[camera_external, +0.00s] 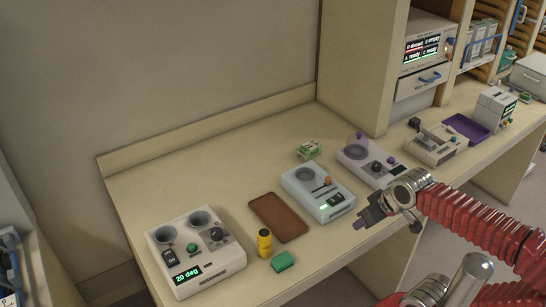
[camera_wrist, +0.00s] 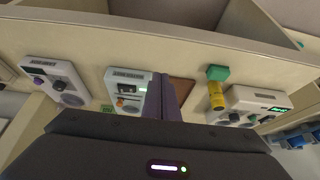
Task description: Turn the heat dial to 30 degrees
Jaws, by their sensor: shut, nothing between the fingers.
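The white heat unit (camera_external: 210,268) stands at the left end of the bench in the external view, its green display (camera_external: 188,276) reading 20 deg. It carries a black round dial (camera_external: 216,234), a green button (camera_external: 192,247), a dark switch and two round wells. In the wrist view the unit (camera_wrist: 243,100) is at the right, tilted, its lit display showing but unreadable. My gripper (camera_external: 368,214) is shut and empty, by the bench's front edge, well to the right of the heat unit. Its dark purple fingers show together in the wrist view (camera_wrist: 165,88).
Then come a brown tray (camera_external: 272,222), a pale device with an orange knob (camera_external: 318,203) and another white device (camera_external: 352,153). The bench behind the tray is bare.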

